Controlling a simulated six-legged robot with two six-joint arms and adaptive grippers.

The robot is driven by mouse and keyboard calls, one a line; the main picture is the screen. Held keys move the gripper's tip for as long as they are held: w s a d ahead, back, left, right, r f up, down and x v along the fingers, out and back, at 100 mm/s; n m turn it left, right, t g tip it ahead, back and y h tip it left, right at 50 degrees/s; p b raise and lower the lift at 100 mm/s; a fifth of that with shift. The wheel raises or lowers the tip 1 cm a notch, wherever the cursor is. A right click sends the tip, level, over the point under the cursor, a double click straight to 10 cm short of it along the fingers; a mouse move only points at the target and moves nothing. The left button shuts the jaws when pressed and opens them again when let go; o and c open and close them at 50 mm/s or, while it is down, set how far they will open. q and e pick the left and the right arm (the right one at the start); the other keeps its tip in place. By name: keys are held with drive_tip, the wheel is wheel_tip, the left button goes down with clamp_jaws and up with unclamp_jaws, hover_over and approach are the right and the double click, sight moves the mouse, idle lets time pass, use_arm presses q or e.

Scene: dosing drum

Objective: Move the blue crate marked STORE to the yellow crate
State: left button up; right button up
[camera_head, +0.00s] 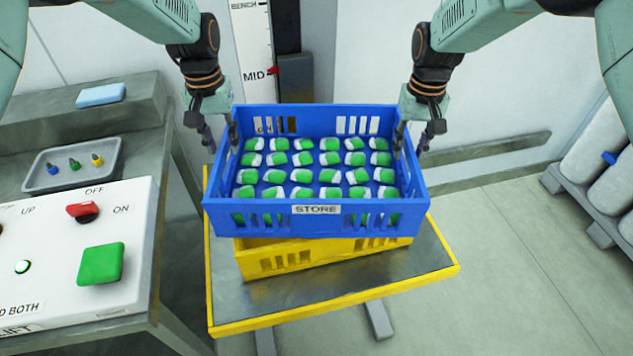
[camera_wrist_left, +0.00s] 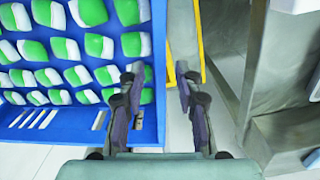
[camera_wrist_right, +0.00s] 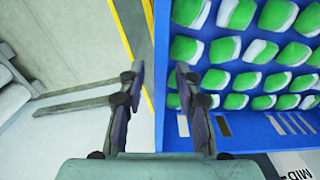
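The blue crate (camera_head: 318,227) marked STORE (camera_head: 317,209) is full of green-and-white pieces. It sits over the yellow crate (camera_head: 331,252), a little out of line with it; whether they touch is hidden. Only the front part of the yellow crate shows. My left gripper (camera_head: 219,140) is at the blue crate's left wall, and its fingers (camera_wrist_left: 160,82) stand apart, one on each side of the wall. My right gripper (camera_head: 412,142) is at the right wall, its fingers (camera_wrist_right: 160,80) likewise apart on both sides.
The yellow crate stands on a yellow-edged metal table (camera_head: 335,305). A control panel (camera_head: 45,275) with a green button (camera_head: 101,264) and red switch (camera_head: 84,211) is at left. A grey tray (camera_head: 72,164) lies behind it. A post marked MID (camera_head: 254,60) stands behind. White cylinders (camera_head: 592,150) are at right.

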use_arm(q)
wheel_tip(320, 180, up, 6)
drive_tip(key=shift+s, duration=0.15)
use_arm(e)
drive_tip(key=shift+s, duration=0.1)
use_arm(q)
drive_tip(key=shift+r, duration=0.4)
use_arm(e)
drive_tip(key=shift+r, duration=0.1)
wheel_tip(320, 180, up, 12)
